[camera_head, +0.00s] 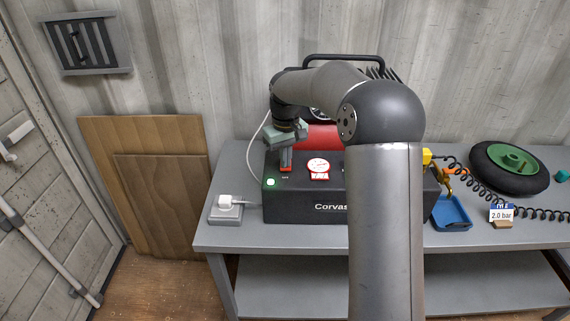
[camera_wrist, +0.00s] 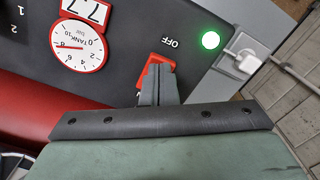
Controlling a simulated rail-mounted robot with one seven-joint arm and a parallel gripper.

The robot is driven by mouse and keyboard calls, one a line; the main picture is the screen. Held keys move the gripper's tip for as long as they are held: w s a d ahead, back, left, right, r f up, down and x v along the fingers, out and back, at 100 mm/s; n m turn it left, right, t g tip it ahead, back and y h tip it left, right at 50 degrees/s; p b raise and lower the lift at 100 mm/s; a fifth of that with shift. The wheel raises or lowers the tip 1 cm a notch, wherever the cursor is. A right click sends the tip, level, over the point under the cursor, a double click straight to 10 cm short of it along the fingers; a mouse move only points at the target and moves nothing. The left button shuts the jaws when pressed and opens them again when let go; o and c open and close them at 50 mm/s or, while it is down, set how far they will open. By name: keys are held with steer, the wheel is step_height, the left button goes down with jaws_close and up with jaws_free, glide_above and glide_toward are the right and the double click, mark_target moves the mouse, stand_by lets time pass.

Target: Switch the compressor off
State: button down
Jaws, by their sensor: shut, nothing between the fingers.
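The compressor has a black front panel marked "Corvas" (camera_head: 300,207) and stands on the grey bench, with a red tank behind. Its red rocker switch (camera_wrist: 163,62) shows in the wrist view beside the word OFF, partly covered by my fingers. A green lamp (camera_wrist: 210,40) is lit beside it; it also glows in the head view (camera_head: 270,182). My gripper (camera_wrist: 158,70) is shut and empty, its fingertips over the switch; I cannot tell whether they touch it. In the head view my gripper (camera_head: 286,164) is above the panel's left part.
A round tank gauge (camera_wrist: 78,45) sits beside the switch. A white plug in a grey socket box (camera_head: 226,213) lies left of the compressor. To the right are a blue tray (camera_head: 451,214), a coiled black hose and a wheel (camera_head: 509,167). My arm hides the panel's right part.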

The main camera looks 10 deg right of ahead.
steer(key=shift+f, duration=0.3)
steer(key=shift+r, duration=0.1)
steer(key=shift+r+p, duration=2.7)
steer(key=shift+r, duration=0.7)
steer(key=shift+s+r, duration=0.1)
steer(key=shift+s, duration=0.1)
steer(key=s+f+m, duration=0.1)
steer(key=s+m, duration=0.2)
steer(key=s, duration=3.1)
steer(key=shift+s+f+t, duration=0.25)
steer(key=shift+s+t, duration=0.15)
